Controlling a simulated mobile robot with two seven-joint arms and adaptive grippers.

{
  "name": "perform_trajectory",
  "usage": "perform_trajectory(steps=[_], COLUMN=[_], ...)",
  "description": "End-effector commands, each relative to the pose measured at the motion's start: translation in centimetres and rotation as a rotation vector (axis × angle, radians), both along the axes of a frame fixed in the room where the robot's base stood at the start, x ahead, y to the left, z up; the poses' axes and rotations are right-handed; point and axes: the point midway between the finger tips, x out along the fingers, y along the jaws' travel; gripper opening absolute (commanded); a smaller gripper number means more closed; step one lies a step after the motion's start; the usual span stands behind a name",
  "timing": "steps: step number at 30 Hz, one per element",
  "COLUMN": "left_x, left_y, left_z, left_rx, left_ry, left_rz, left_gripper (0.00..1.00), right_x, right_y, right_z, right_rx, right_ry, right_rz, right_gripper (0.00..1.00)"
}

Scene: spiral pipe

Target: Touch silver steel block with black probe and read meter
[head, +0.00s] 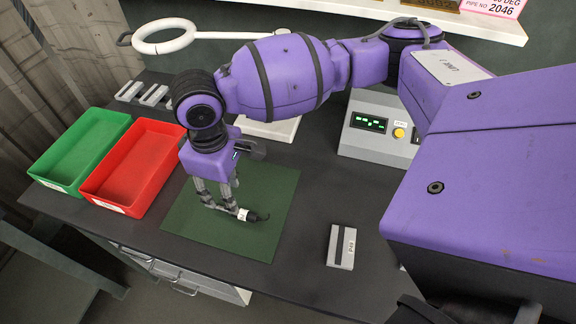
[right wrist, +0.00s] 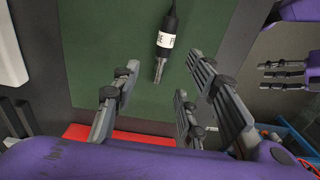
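The black probe (head: 260,217) has a white label and a metal tip. It lies on the green mat, and in the right wrist view the probe (right wrist: 165,40) points its tip toward my palm. My right gripper (head: 225,205) is open just above the mat, its fingers (right wrist: 160,100) apart and not closed on the probe. A grey block (head: 348,258) with a dark stripe and a label lies right of the mat. The meter (head: 360,140) at the back has a green lit display, too small to read, and a yellow knob. My left gripper (right wrist: 285,75) shows only in the right wrist view; its grip is unclear.
A green tray (head: 57,180) and a red tray (head: 155,138) sit left of the mat (head: 270,243). Several silver pieces (head: 150,95) lie behind them. A white ring (head: 165,48) stands at the back. A white pad (head: 272,130) is partly hidden by my arm. The front right tabletop is mostly clear.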

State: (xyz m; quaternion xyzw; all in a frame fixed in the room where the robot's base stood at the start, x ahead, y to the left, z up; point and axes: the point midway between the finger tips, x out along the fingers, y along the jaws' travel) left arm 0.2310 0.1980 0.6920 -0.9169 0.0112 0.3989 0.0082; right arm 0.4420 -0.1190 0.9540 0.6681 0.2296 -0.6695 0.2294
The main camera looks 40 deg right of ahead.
Motion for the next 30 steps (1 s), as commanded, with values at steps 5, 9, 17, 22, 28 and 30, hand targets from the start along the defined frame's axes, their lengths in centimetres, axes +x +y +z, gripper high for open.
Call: perform_trajectory(steps=[5, 9, 17, 22, 28, 30], left_x=[-1.8, -2.2, -1.6, -1.0, -1.0, -1.1], left_y=[0.6, 1.0, 1.0, 0.8, 0.6, 0.5], left_z=[-1.3, -1.5, -1.4, -1.0, -1.0, -1.1], left_rx=[0.01, 0.016, 0.017, 0.013, 0.009, 0.008], left_ry=[0.039, 0.046, 0.032, 0.019, 0.02, 0.021], left_rz=[0.003, 0.004, 0.002, 0.002, 0.005, 0.006], left_gripper=[0.4, 0.4, 0.4, 0.4, 0.4, 0.4], right_x=[-0.1, -0.2, -0.2, -0.2, -0.1, -0.1], right_y=[0.0, -0.1, -0.2, -0.2, -0.2, -0.2], right_z=[-2.2, -3.5, -7.2, -7.4, -7.4, -7.3], right_rx=[0.0, 0.001, 0.001, 0.001, 0.0, 0.001], right_ry=[0.005, 0.006, 0.006, 0.002, 0.001, 0.001], right_rz=[0.001, 0.0, 0.001, 0.001, 0.001, 0.001], right_gripper=[0.4, 0.4, 0.4, 0.4, 0.23, 0.14])
